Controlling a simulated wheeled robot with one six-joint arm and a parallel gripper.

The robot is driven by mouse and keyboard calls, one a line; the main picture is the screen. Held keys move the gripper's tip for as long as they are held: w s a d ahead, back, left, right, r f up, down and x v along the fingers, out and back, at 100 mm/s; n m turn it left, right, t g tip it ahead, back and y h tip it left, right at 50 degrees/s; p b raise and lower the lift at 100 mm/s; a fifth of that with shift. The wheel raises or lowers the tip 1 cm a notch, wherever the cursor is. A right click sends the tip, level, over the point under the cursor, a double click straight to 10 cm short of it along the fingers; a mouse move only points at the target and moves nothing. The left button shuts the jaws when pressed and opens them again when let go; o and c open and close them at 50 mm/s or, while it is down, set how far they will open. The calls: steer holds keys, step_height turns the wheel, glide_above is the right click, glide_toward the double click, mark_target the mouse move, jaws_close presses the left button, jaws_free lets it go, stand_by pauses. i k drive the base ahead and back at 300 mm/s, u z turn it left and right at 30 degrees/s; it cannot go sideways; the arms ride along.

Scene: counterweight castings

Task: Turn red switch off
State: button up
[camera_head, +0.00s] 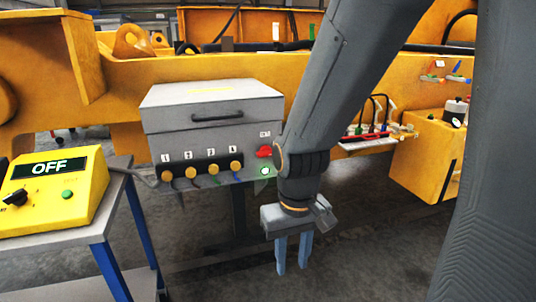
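The red switch (264,152) is a small red knob at the right end of the grey box's front face, partly beside my arm. A lit green-white lamp (265,171) sits just below it. My gripper (292,268) points down, with its two blue-grey fingers a little apart and nothing between them. It hangs in front of the box, below and to the right of the red switch, not touching it. The exact turn position of the switch is too small to tell.
The grey box (212,104) has a handle and several orange-yellow connectors. A yellow control box (52,192) reading OFF stands on a blue-legged table (120,200) at left. Orange machine beams (135,75) run behind. Open floor lies below my gripper.

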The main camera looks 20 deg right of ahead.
mark_target(266, 150)
steer(key=u, duration=0.5)
steer(key=k, duration=1.1)
steer(key=z, duration=0.2)
steer(key=i, duration=0.55)
steer(key=z, duration=0.3)
